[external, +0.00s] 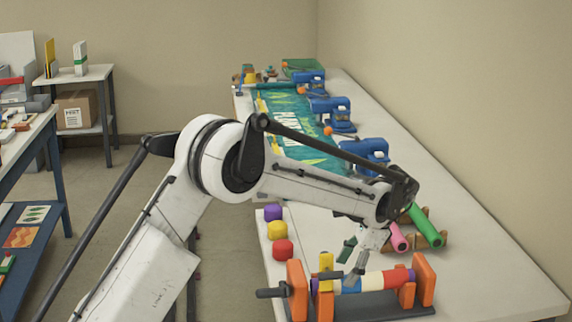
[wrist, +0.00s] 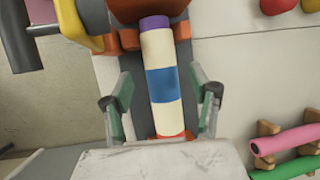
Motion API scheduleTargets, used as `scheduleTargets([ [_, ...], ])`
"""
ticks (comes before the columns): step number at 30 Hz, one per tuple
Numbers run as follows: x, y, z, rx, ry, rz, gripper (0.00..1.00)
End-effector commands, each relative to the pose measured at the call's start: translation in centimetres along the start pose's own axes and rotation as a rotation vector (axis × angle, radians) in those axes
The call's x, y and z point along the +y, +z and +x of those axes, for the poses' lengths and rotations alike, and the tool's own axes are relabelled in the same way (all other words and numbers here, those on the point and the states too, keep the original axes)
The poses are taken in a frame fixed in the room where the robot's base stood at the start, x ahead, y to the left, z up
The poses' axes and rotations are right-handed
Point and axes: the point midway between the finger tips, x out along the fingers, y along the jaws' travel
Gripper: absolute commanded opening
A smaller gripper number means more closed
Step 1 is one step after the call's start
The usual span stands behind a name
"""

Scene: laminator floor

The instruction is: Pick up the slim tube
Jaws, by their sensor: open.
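A banded roller in purple, cream, blue and red (external: 372,281) lies in an orange-ended stand at the table's front. It also shows in the wrist view (wrist: 158,50). My gripper (external: 354,268) is open above it. In the wrist view its fingers (wrist: 162,108) stand either side of the roller, around the blue band, with gaps; contact is not visible. A pink tube (external: 399,240) and a thicker green tube (external: 425,226) lie on wooden cradles behind. Both show at the wrist view's lower right, pink (wrist: 285,141) and green (wrist: 290,170). I cannot tell which piece is the slim tube.
Orange end plates (external: 425,279) and a dark crank handle (external: 270,293) flank the roller. Purple, yellow and red (external: 283,250) pieces sit at the table's left edge. Blue machines (external: 365,155) and a green printed banner (external: 310,150) lie farther back. The table's right side is clear.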

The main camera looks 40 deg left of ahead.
Motion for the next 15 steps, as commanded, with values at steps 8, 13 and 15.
scheduleTargets([
  [8,-0.1,0.3,2.9,0.000,0.000,0.000,0.57],
  [13,0.0,0.3,4.8,0.000,0.000,0.000,0.57],
  [15,0.0,0.3,5.2,0.000,0.000,0.000,0.57],
])
